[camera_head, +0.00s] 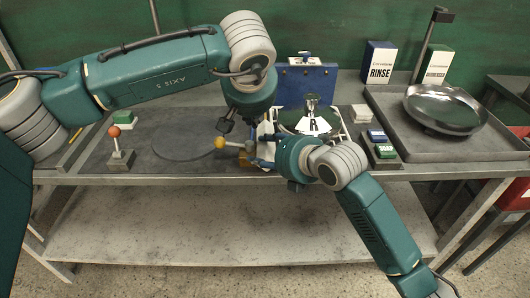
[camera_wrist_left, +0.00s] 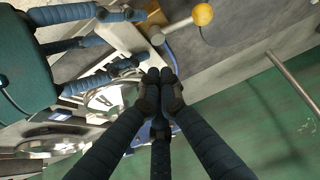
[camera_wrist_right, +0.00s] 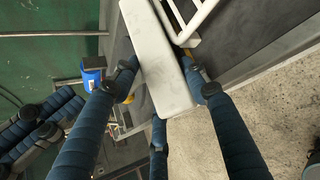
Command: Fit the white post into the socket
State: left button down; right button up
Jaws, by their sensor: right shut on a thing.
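My right gripper (camera_head: 262,160) is shut on the white post (camera_wrist_right: 158,58). In the right wrist view the post is a long white bar lying between my fingers, and its upper end runs out of the picture. My left gripper (camera_head: 238,130) is just above and left of the right one. In the left wrist view its fingertips (camera_wrist_left: 160,88) are together with nothing seen between them. A white frame (camera_wrist_right: 192,18) shows beside the post in the right wrist view. I cannot make out the socket; my arms and grippers hide much of this area.
A lever with a yellow ball (camera_head: 219,143) stands close left of my grippers. A blue box (camera_head: 308,82) and a round dial marked R (camera_head: 311,122) are behind. A red-ball lever (camera_head: 114,132) stands left; a tray with a metal bowl (camera_head: 445,108) is right.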

pick_arm(q)
jog(key=shift+r, duration=0.6)
jog(key=v, duration=1.2)
